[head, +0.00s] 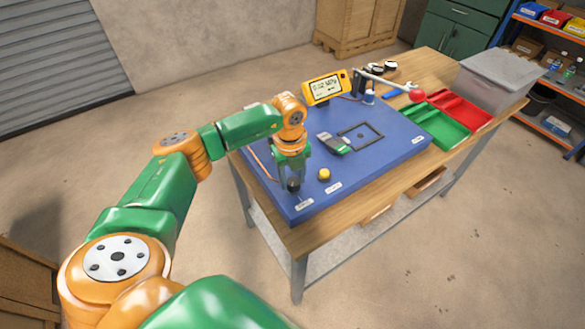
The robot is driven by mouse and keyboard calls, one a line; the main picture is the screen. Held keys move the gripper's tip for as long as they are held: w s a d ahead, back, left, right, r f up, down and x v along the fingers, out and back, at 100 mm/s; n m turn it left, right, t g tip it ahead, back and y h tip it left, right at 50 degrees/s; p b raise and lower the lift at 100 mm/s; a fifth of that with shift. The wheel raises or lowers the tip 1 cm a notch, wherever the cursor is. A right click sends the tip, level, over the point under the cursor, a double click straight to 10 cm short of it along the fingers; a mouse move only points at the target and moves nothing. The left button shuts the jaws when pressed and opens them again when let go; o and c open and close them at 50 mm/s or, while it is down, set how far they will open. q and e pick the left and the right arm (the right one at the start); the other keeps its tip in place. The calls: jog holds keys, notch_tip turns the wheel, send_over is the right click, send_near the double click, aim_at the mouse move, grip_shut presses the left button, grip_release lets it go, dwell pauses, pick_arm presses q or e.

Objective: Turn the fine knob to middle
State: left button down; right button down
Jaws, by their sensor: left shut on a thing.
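My left gripper (293,184) points down at the near left corner of the blue panel (386,161). It is shut on a dark knob (293,185), which its fingers mostly cover. A white label (304,204) lies just in front of this knob, its text too small to read, and the knob's pointer cannot be made out. A yellow knob (324,174) stands free to the right of the gripper, with its own label (333,187). A yellow gauge (325,88) with a lit display stands at the panel's back. My right gripper is not in view.
A grey-green handheld device (334,143) lies beside a dark rectangular outline (360,135) on the panel. A red-tipped lever (417,95) reaches over its back right. Green (437,129) and red trays (463,110) and a grey bin (502,80) stand on the wooden table's right.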

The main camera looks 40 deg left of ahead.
aim_at(293, 183)
pick_arm(q)
jog(key=n+p, duration=0.1)
jog(key=n, duration=0.3)
jog(key=shift+s+d+p, duration=0.1)
jog(key=shift+s+p, duration=0.1)
jog(key=shift+p, duration=0.1)
jog(key=shift+f+n+p, duration=0.15)
jog(key=shift+n+p, duration=0.55)
jog(key=shift+n, duration=1.4)
jog(key=shift+c, duration=1.8)
grip_release()
jog(key=shift+w, duration=0.1)
notch_tip(293, 183, up, 7)
jog(key=shift+d+r+b, duration=0.1)
jog(key=shift+r+b, duration=0.05)
jog(key=shift+b, duration=0.5)
